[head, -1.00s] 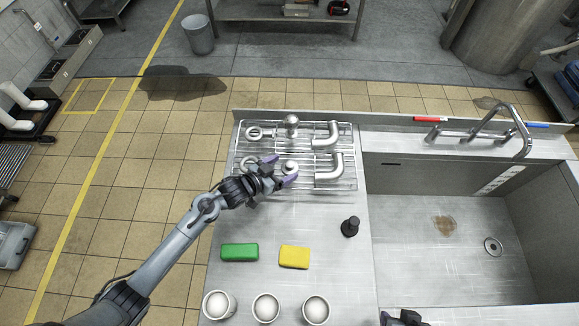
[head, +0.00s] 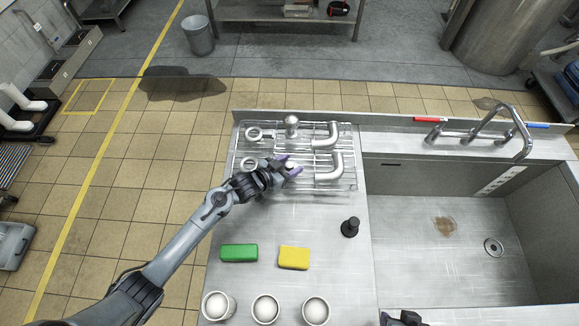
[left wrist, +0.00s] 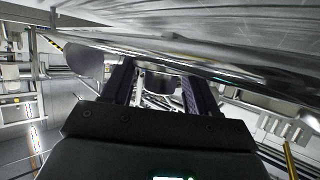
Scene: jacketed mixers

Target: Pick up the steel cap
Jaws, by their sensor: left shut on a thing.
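The steel cap (head: 290,165) is a small round metal piece, partly hidden between the purple fingers of my left gripper (head: 289,165). That gripper is shut on it, over the front part of the wire rack (head: 322,188).
The rack also holds two pipe elbows (head: 329,173), ring clamps (head: 249,164) and a round-topped steel fitting (head: 291,124). A black stopper-like piece (head: 350,227), a green sponge (head: 239,252), a yellow sponge (head: 294,257) and white cups (head: 265,307) stand in front. A sink (head: 440,270) lies right.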

